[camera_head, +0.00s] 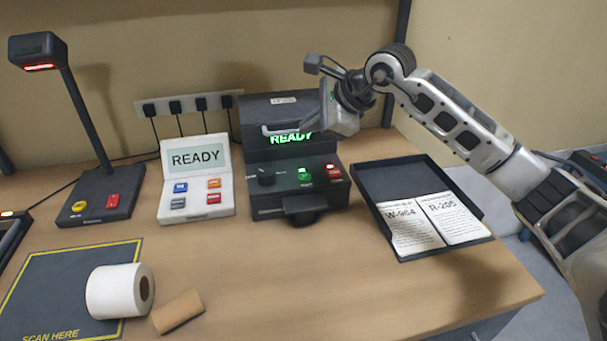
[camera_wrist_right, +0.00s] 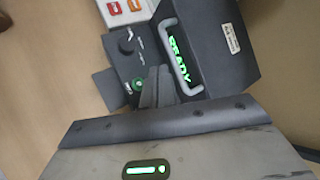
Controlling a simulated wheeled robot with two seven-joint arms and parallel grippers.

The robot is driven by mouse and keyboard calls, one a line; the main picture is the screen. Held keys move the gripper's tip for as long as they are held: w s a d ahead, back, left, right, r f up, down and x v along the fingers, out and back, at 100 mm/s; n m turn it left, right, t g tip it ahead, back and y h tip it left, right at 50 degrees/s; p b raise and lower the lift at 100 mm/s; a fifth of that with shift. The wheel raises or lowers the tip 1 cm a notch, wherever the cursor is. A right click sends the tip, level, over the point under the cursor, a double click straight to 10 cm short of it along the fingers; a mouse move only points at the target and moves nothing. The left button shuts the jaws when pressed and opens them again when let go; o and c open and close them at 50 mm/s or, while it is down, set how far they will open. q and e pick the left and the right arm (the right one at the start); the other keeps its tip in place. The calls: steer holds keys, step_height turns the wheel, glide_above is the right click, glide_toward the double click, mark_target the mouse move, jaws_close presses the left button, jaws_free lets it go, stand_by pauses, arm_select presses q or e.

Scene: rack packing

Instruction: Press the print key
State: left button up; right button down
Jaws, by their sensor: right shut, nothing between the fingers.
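The black printer (camera_head: 262,185) stands at the back middle of the table, with a lit green READY display (camera_head: 290,138) and a grey handle bar. Its front panel has a dark knob (camera_head: 265,175), a lit green key (camera_head: 304,174) and a lit red key (camera_head: 333,172). Key labels are too small to read. The green key also shows in the right wrist view (camera_wrist_right: 138,84); the red key is hidden there. My right gripper (camera_head: 328,112) is shut and empty, above the printer's right side. Its fingers (camera_wrist_right: 158,78) show beside the green key; contact is not visible.
A white device (camera_head: 226,165) with a READY screen and coloured keys stands left of the printer. A black tray (camera_head: 365,178) with papers lies right. A lamp-like scanner (camera_head: 70,100), paper roll (camera_head: 115,290) and cardboard tube (camera_head: 178,312) are left. The front middle table is clear.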

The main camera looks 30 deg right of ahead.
steer(key=b, duration=0.5)
glide_above(309, 178)
step_height(309, 178, down, 8)
steer(key=shift+r, duration=0.25)
steer(key=shift+f+b, duration=0.35)
steer(key=shift+f, duration=0.2)
arm_select(q)
steer(key=shift+w+d+f+h, duration=0.15)
steer(key=shift+w+d+f, duration=0.15)
steer(key=shift+f, duration=0.3)
steer(key=shift+w+d+f+h, duration=0.15)
steer(key=shift+w+d+f, duration=0.1)
steer(key=shift+f, duration=0.3)
arm_select(e)
steer(key=shift+f, duration=0.1)
arm_select(q)
steer(key=shift+s+f, duration=0.1)
steer(key=shift+s, duration=0.1)
steer(key=shift+w, duration=0.15)
arm_select(e)
steer(key=shift+f, duration=0.1)
steer(key=shift+f+b, duration=0.35)
steer(key=shift+b, duration=0.25)
arm_select(q)
steer(key=shift+f, duration=0.45)
